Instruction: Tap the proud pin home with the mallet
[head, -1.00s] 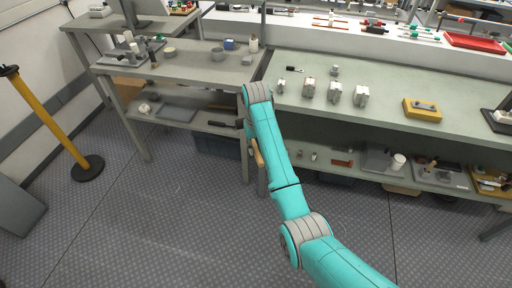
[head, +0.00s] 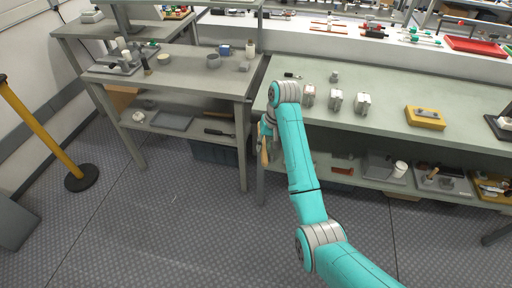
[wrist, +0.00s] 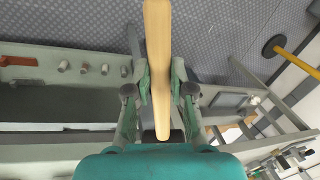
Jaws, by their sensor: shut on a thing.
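My gripper (wrist: 160,95) is shut on a pale wooden handle (wrist: 158,45), taken to be the mallet's. In the wrist view the handle runs between both fingers and out of the top edge, and no mallet head shows. In the head view the handle (head: 264,153) hangs below my wrist, in front of the left end of the right bench. The proud pin cannot be made out. A yellow block (head: 425,123) with a grey piece on top sits on the right bench. Several small grey-and-white blocks (head: 336,101) stand left of it.
The right bench (head: 385,115) has bare top between the small blocks and the yellow block. A left workbench (head: 195,75) carries cups and a metal fixture. Lower shelves hold trays and tools. A yellow post (head: 40,125) stands at far left. The floor in front is clear.

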